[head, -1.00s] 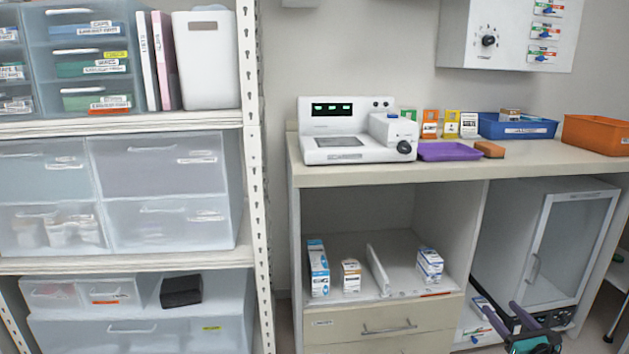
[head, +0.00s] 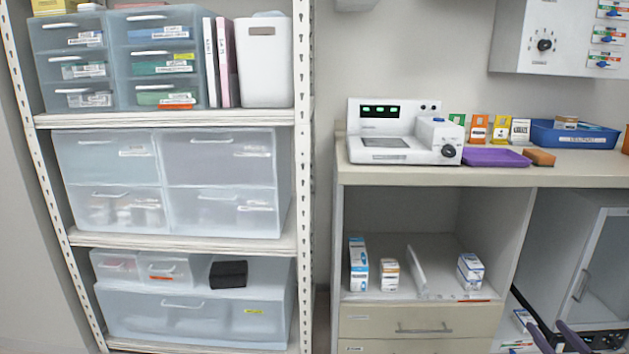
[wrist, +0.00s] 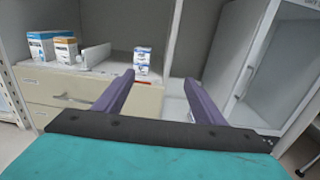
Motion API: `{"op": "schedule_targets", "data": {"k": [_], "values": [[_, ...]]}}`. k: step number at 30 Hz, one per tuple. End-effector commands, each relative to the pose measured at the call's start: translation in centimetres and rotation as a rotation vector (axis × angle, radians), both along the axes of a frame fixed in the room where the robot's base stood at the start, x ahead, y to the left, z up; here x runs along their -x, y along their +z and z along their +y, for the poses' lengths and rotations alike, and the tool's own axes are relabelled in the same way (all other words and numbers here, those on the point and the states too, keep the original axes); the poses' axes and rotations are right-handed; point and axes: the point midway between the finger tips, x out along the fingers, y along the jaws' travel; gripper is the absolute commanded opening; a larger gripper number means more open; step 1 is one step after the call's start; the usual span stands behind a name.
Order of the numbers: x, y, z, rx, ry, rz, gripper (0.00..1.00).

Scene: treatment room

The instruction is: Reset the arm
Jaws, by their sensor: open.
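My gripper (wrist: 186,90) is open and empty in the wrist view, its two purple fingers apart with nothing between them. In the head view only the tips of my gripper (head: 556,338) show at the bottom right edge. They are in front of the cabinet (head: 437,174), near its lower right bay with a glass-door unit (head: 590,262). Most of my arm is out of the head view.
A shelving rack (head: 303,180) with drawers and bins stands at left. On the counter are a white device (head: 393,140), a purple tray (head: 497,157) and a blue bin (head: 574,136). Small boxes (head: 358,265) stand in the open bay above a drawer (head: 420,322).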

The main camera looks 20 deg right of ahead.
Motion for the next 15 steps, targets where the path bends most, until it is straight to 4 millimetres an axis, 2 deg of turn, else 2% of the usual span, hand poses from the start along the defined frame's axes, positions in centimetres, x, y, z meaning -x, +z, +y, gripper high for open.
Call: {"op": "schedule_targets", "data": {"k": [8,11,15], "values": [[-3.8,1.0,2.6,-0.011,0.062,0.003,0.64],[-5.6,1.2,4.0,-0.019,0.093,0.006,0.64],[-9.0,1.7,7.0,-0.036,0.154,0.011,0.64]]}}
